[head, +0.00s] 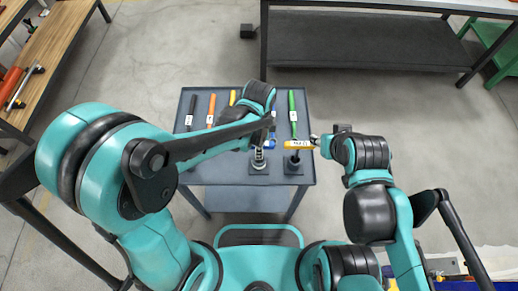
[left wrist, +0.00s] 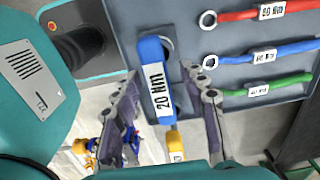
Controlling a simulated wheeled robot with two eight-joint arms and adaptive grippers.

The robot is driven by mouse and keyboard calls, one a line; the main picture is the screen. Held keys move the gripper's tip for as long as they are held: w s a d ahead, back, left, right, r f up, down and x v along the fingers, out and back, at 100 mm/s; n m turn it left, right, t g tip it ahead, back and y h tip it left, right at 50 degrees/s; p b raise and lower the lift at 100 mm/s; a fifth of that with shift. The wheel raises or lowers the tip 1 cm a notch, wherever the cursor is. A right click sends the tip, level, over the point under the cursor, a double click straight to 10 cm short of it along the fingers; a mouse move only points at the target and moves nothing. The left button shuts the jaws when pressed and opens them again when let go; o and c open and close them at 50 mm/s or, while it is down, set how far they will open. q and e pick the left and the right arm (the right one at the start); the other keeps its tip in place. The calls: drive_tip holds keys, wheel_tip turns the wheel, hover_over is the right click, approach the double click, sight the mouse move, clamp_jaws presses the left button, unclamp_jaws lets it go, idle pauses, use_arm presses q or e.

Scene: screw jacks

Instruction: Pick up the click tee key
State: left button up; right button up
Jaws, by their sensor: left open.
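A blue bar handle labelled "20 Nm" (left wrist: 158,80), apparently the click tee key, lies between the spread fingers of my left gripper (left wrist: 160,85) in the left wrist view. The fingers stand on either side of it, with gaps visible. In the head view my left gripper (head: 269,125) hides most of it. A yellow labelled bar (head: 299,145) sits at the right jack; its end also shows in the left wrist view (left wrist: 174,145). My right gripper (head: 316,140) is at the yellow bar's right end; whether it grips it is unclear.
Screw jacks stand on the table's near side, left (head: 258,160) and right (head: 293,164). Black (head: 190,112), orange (head: 211,110) and yellow (head: 232,97) handles lie at the table's left.

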use_arm(q)
clamp_jaws()
